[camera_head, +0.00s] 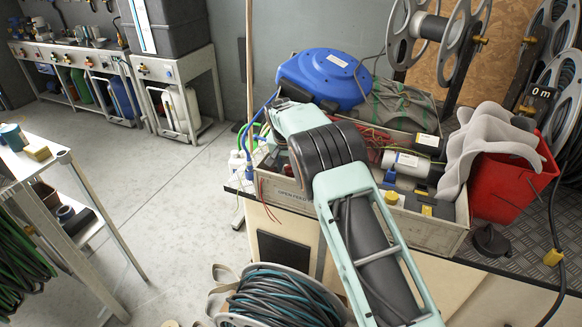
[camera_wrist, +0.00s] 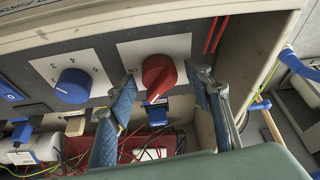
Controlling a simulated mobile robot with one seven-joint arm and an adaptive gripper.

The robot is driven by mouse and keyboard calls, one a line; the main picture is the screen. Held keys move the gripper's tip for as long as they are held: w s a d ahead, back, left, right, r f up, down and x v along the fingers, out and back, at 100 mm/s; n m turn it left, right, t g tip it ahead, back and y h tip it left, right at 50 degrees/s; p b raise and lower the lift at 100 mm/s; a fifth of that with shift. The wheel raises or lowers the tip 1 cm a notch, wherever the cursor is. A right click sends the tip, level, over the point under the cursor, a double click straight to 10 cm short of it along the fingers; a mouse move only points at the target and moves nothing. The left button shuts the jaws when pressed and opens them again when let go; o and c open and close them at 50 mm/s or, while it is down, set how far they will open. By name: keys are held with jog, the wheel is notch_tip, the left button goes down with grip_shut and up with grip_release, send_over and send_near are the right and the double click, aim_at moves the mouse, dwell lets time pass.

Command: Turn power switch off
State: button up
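The power switch, a red rotary knob (camera_wrist: 158,75), sits on a white plate (camera_wrist: 181,46) lettered "ON" in the wrist view. The knob's pointer tilts down toward the lower left in the picture. My gripper (camera_wrist: 164,80) is open, with one blue-padded finger on each side of the knob. A gap shows between the knob and the right finger; the left finger is close to it, and I cannot tell whether it touches. In the head view my arm reaches over the crate (camera_head: 289,192), and the gripper and switch are hidden.
A blue knob (camera_wrist: 73,85) on a numbered plate is left of the red one. Red wires (camera_wrist: 147,142) and small connectors lie below. A blue hose reel (camera_head: 325,78), a red bin (camera_head: 507,184) and a cable reel (camera_head: 279,300) surround the crate. The floor at left is clear.

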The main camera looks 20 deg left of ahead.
jog(key=c, duration=1.1)
jog(key=n+y, duration=0.1)
jog(key=n, duration=0.2)
jog(key=shift+d+b, duration=0.2)
jog(key=shift+b, duration=0.2)
jog(key=shift+w+n+g+y, duration=0.15)
jog(key=shift+n+y, duration=0.25)
jog(key=shift+n, duration=0.65)
jog(key=shift+s+n+g+y, duration=0.1)
jog(key=shift+n+g+y, duration=0.25)
jog(key=shift+n, duration=0.7)
jog(key=shift+r, duration=0.1)
jog(key=o, duration=1.1)
jog(key=shift+o, duration=0.2)
